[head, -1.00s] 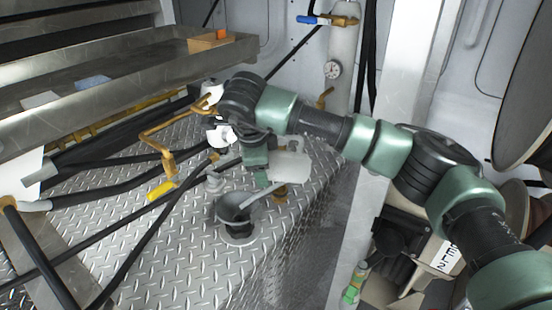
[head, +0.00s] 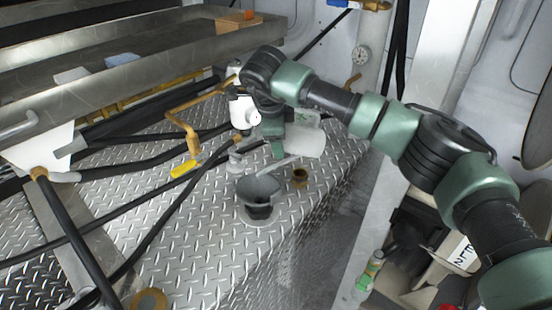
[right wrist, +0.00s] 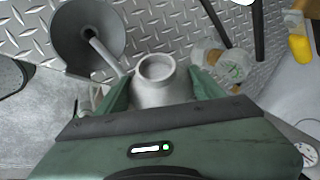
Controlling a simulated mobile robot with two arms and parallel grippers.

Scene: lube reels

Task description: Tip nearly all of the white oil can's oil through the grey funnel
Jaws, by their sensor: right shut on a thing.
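The white oil can (head: 304,141) is held by my right gripper (head: 281,137), above and to the right of the grey funnel (head: 258,203). Its thin spout slopes gently down to the left, with its tip near the back rim of the funnel mouth. In the right wrist view, the can's neck (right wrist: 157,70) sits between the two green fingers of my right gripper (right wrist: 156,92), and the spout tip overlaps the dark mouth of the funnel (right wrist: 84,42). The funnel stands upright on the diamond-plate top. No flowing oil can be made out. My left gripper is out of view.
A brass pipe with a yellow handle (head: 184,169) stands left of the funnel. Black hoses (head: 160,215) cross the diamond plate. A metal tray (head: 130,69) runs along the upper left.

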